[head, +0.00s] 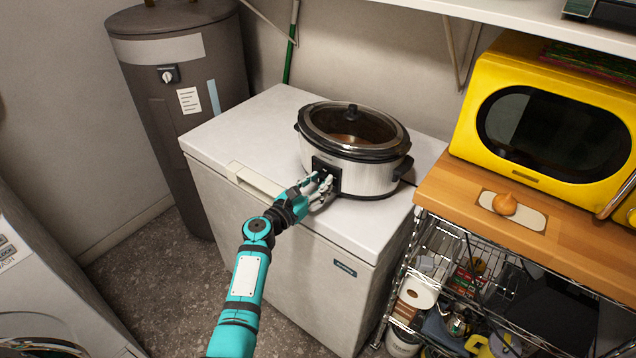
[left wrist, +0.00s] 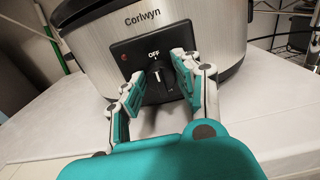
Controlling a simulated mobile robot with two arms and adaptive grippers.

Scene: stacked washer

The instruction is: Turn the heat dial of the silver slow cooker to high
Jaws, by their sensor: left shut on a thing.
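The silver slow cooker (head: 348,155) with a black rim and lid stands upright on a white chest freezer. Its black control panel (left wrist: 150,55) faces me, with an OFF mark at the top and a small red spot at left. The heat dial (left wrist: 158,77) is below OFF, and its light pointer line appears to point up near OFF. My left gripper (head: 318,184) reaches the panel from the front. In the left wrist view its two fingers (left wrist: 160,76) are shut on the dial, one at each side. The other dial marks are mostly hidden. My right gripper is not in view.
The chest freezer (head: 245,125) has clear top space left of the cooker. A yellow microwave (head: 545,125) stands on a wooden-topped wire rack (head: 480,215) at right. A grey water heater (head: 180,80) stands at back left. A white shelf (head: 530,17) hangs above.

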